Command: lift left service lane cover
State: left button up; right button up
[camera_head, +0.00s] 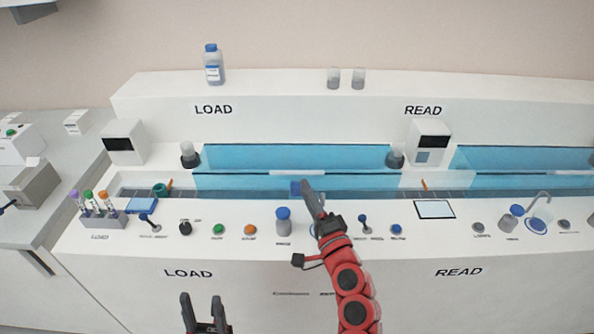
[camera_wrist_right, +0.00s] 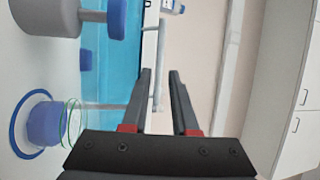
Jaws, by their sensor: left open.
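The left service lane cover (camera_head: 235,157) is a translucent blue panel behind the front console, with a white bar handle (camera_head: 297,172) at its lower middle. It looks closed. The cover also shows in the right wrist view (camera_wrist_right: 125,60). My right gripper (camera_head: 308,188), on the red arm, reaches just below the handle. In the right wrist view its two black fingers (camera_wrist_right: 160,75) are apart, with the white bar (camera_wrist_right: 156,85) showing between them. I cannot tell whether they touch it. My left gripper (camera_head: 203,302) is open and empty at the bottom, away from the cover.
A blue-capped grey bottle (camera_head: 283,220) stands just left of my right gripper. Buttons and levers (camera_head: 363,220) line the console. A tube rack (camera_head: 103,225) is at left. Another blue cover (camera_head: 520,158) lies at right. A bottle (camera_head: 213,68) stands on the upper ledge.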

aim_at(297, 174)
jog(key=x, duration=0.6)
jog(key=shift+w+a, duration=0.1)
jog(key=shift+w, duration=0.3)
grip_shut()
dwell(1.0)
